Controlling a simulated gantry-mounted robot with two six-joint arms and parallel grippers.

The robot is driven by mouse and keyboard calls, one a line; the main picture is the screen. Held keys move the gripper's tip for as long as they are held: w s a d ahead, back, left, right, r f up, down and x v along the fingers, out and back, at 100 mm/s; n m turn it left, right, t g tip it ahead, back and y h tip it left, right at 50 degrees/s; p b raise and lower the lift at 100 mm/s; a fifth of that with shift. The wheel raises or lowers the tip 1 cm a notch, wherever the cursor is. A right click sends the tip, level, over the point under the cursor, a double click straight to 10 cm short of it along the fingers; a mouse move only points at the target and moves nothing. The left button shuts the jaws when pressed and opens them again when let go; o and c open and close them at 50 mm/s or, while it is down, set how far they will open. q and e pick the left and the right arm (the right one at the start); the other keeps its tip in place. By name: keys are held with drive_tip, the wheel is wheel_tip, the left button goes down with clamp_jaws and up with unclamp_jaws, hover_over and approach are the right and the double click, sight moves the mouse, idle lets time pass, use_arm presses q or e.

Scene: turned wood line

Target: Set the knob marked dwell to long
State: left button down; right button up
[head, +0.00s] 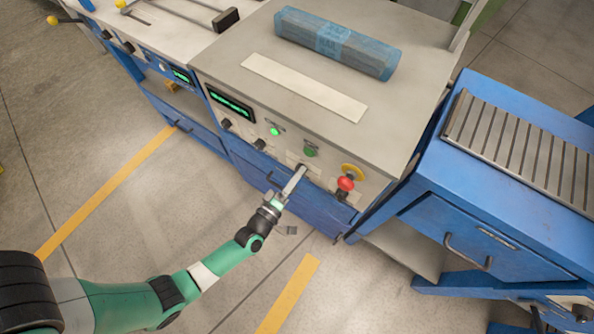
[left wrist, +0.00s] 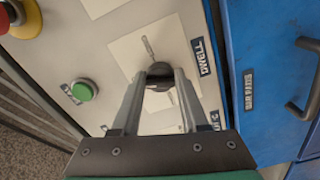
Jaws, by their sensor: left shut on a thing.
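The dwell knob (left wrist: 159,69) is a dark round knob on a pale square plate (left wrist: 125,48) in the left wrist view. The label DWELL (left wrist: 202,57) is beside it. A thin grey line on the plate runs out from the knob; I cannot read the setting. My left gripper (left wrist: 160,82) is shut on the knob, one finger on each side. My right gripper is not in view.
The red stop button (head: 346,183) on its yellow base is close to the right of my gripper. Other dark knobs (head: 259,144) and a green display (head: 231,103) are to the left. A wrapped blue bundle (head: 338,42) lies on top. The floor in front is clear.

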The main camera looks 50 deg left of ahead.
use_arm(q)
drive_tip(key=shift+a+f+m+p, duration=0.1)
drive_tip(key=shift+m+p, duration=0.7)
drive_tip(key=shift+m, duration=2.75)
drive_tip(key=shift+a+m+p, duration=0.1)
drive_tip(key=shift+m+p, duration=0.65)
drive_tip(key=shift+m, duration=3.1)
drive_tip(key=shift+c, duration=2.1)
unclamp_jaws()
drive_tip(key=shift+s, duration=0.15)
